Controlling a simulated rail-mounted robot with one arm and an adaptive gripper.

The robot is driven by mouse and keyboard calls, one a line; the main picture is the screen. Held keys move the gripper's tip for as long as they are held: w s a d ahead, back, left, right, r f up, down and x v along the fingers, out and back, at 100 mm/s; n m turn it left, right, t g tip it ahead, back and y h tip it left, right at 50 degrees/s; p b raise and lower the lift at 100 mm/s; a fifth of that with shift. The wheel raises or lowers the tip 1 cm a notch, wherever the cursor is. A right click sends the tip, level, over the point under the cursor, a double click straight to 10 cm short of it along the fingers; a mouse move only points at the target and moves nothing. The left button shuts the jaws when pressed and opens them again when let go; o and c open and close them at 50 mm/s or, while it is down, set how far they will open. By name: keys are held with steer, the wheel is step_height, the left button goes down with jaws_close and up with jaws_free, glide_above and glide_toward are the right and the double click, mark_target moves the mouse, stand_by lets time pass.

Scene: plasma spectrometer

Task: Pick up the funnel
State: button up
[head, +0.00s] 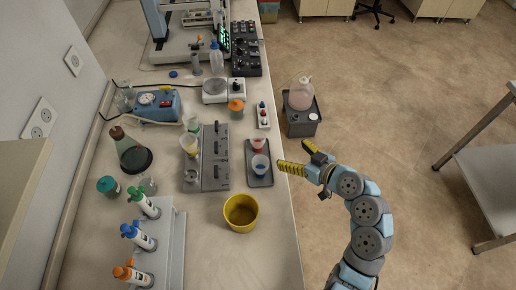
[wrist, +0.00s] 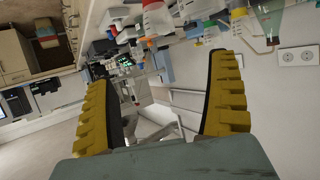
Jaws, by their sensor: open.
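My gripper (head: 293,157) is open and empty, just right of the bench's right edge; its yellow fingers also show wide apart in the wrist view (wrist: 165,75). I cannot tell for sure which vessel is the funnel. A pale cup-like piece with red (head: 258,145) and one with blue (head: 260,164) sit on a small grey tray (head: 262,182) left of my gripper. A yellowish-white cup-like piece (head: 189,143) stands at the grey manifold's left side, with a metal cup (head: 191,176) in front of it. Nothing is between my fingers.
A yellow bowl (head: 241,213) stands near the bench's right edge. The grey manifold (head: 216,170) lies left of the tray. A dark flask (head: 132,153) and a rack of pipettes (head: 172,250) stand farther left. A pink carboy (head: 301,95) stands beyond the bench edge.

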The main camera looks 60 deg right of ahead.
mark_target(253, 132)
steer(key=p+x, duration=0.1)
steer(key=x, duration=1.6)
steer(key=shift+w+f, duration=0.15)
steer(key=shift+f, duration=0.05)
steer(key=c, duration=1.3)
steer(key=shift+c, duration=0.2)
steer(key=shift+r, duration=0.1)
steer(key=shift+r, duration=0.3)
step_height(253, 132, up, 2)
steer(key=shift+r, duration=0.15)
steer(key=s+a+r, duration=0.9)
steer(key=a+r, duration=0.1)
steer(key=shift+s+a, duration=0.15)
steer(key=shift+a, duration=0.1)
